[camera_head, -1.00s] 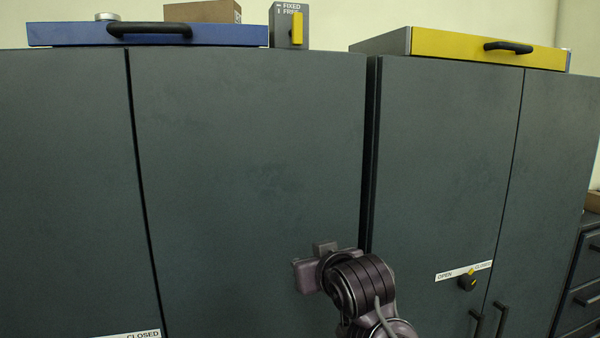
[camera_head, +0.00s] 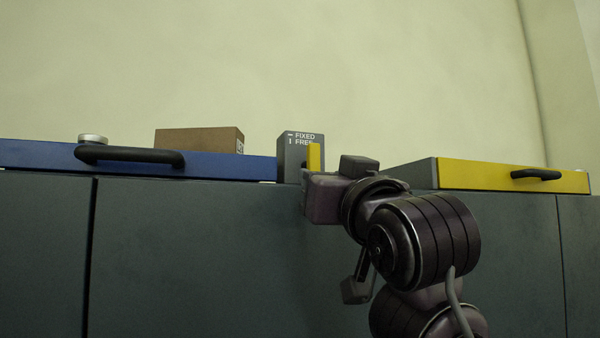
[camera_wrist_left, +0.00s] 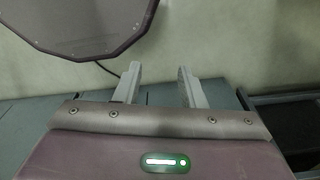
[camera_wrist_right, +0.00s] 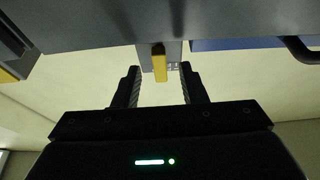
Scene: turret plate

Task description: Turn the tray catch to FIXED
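The tray catch (camera_head: 292,152) is a grey block on the cabinet top, marked FIXED beside a flat dash and FREE beside an upright bar. Its yellow lever (camera_head: 314,157) stands upright, like the FREE mark. My right gripper (camera_wrist_right: 161,75) is just in front of and below the catch. In the right wrist view, its fingers are apart and the yellow lever (camera_wrist_right: 159,63) shows between and beyond their tips; contact cannot be told. The blue tray (camera_head: 230,168) with a black handle lies left of the catch. My left gripper (camera_wrist_left: 160,76) shows only in its wrist view, open and empty.
A brown box (camera_head: 195,140) and a round silver-topped object (camera_head: 93,139) stand behind the blue tray's front. A yellow-fronted tray (camera_head: 480,174) is to the right. Dark cabinet doors (camera_head: 190,260) fill the space below. A dark many-sided panel (camera_wrist_left: 80,20) is near my left gripper.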

